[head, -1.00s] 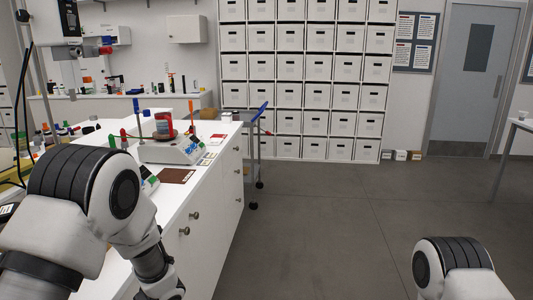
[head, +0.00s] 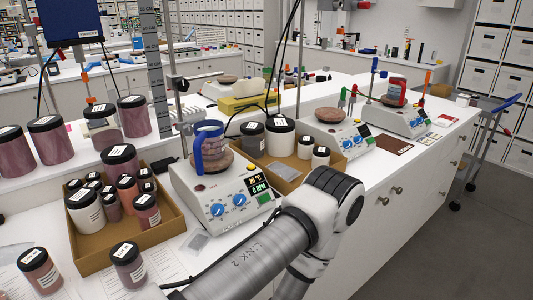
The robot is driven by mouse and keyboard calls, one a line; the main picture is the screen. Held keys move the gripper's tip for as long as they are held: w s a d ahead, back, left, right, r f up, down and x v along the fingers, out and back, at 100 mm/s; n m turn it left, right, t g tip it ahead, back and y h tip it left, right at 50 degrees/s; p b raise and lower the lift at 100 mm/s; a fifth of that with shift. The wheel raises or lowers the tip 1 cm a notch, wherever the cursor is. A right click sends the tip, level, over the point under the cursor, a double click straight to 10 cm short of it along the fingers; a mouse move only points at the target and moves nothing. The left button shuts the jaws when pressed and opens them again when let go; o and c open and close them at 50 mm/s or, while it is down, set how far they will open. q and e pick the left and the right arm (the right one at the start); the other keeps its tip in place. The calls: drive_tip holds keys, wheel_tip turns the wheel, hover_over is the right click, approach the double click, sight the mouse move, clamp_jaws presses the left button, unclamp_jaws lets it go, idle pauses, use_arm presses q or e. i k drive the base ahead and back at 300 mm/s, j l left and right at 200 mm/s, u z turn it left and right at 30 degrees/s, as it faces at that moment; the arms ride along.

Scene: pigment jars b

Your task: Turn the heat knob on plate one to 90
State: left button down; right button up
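The nearest hot plate (head: 225,195) stands on the white bench at the middle of the head view. Its front has two blue knobs, a left knob (head: 217,210) and a right knob (head: 239,200), beside a display (head: 258,186) that seems to read 20 °C and 0 RPM. A jug with a blue handle (head: 208,147) stands on its round top. A second plate (head: 340,135) and a third plate (head: 398,116) stand farther right, also with blue knobs. I cannot read which is plate one. My arm crosses the lower middle; neither gripper is in view.
A cardboard tray (head: 128,240) of pigment jars is left of the nearest plate, with loose jars (head: 128,265) in front. A box with larger jars (head: 282,165) stands between the nearest and second plates. A brown mat (head: 393,145) lies at the right.

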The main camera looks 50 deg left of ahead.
sight(218, 209)
drive_tip(key=u, duration=1.85)
